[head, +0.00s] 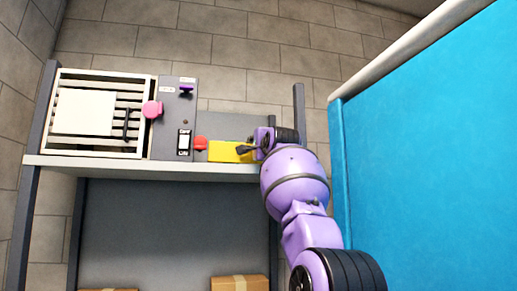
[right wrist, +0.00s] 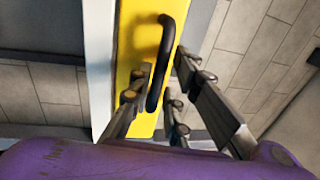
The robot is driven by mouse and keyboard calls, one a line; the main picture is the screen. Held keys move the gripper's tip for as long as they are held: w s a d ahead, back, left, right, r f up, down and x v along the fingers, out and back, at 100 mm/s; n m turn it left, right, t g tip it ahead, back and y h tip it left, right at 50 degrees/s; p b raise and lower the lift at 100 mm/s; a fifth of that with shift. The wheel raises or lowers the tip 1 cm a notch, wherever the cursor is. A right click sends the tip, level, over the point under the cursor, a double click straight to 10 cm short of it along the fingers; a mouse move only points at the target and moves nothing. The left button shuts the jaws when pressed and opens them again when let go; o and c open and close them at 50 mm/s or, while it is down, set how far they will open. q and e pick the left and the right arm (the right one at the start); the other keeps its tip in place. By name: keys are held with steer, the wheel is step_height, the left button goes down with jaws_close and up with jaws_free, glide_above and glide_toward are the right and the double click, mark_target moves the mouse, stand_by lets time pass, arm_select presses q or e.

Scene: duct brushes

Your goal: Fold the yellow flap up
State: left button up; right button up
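The yellow flap (head: 224,153) lies at the right end of the shelf in the head view, beside the grey panel. In the right wrist view the yellow flap (right wrist: 140,38) carries a black bar handle (right wrist: 166,42). My right gripper (head: 249,150) is at the flap's right part and hides some of it. In the right wrist view my right gripper (right wrist: 160,84) is open, with fingers on both sides of the handle and gaps visible. Whether a finger touches the handle is unclear. My left gripper is in neither view.
A grey control panel (head: 170,130) with a red knob (head: 200,143) stands left of the flap. A slatted white unit (head: 100,142) is farther left. A blue partition (head: 430,150) rises close on the right. Cardboard boxes (head: 240,284) sit below the shelf (head: 130,169).

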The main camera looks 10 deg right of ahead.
steer(key=shift+f, duration=0.15)
steer(key=s+f, duration=0.1)
steer(key=s, duration=1.1)
steer(key=shift+d+f, duration=0.2)
steer(key=shift+f, duration=0.2)
steer(key=shift+w, duration=0.1)
